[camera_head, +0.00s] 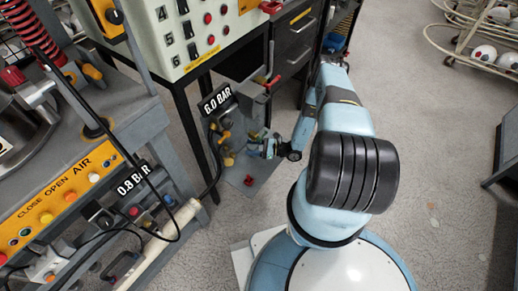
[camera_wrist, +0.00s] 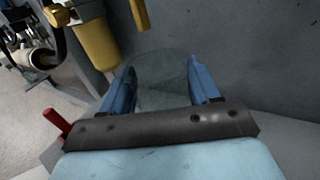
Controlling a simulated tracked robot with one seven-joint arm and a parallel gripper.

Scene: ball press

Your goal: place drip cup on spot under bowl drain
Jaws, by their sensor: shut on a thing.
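My gripper (camera_wrist: 161,72) has its two blue fingers on either side of a faint, clear, round-rimmed cup (camera_wrist: 163,84), which I take for the drip cup. It is shut on the cup. In the head view my gripper (camera_head: 264,147) is low by the grey stand under the 6.0 BAR sign; the cup cannot be made out there. A yellow bowl (camera_wrist: 95,42) hangs ahead and left of the fingers in the wrist view, apart from the cup. A smaller yellow part (camera_wrist: 140,14) is near the top. The spot under the drain cannot be made out.
The 6.0 BAR sign (camera_head: 216,99) stands on the grey stand, whose base plate (camera_head: 258,187) lies below my gripper. A red part (camera_wrist: 56,121) is left of my gripper. A grey wall (camera_wrist: 260,60) fills the right. A black hose runs left of the stand.

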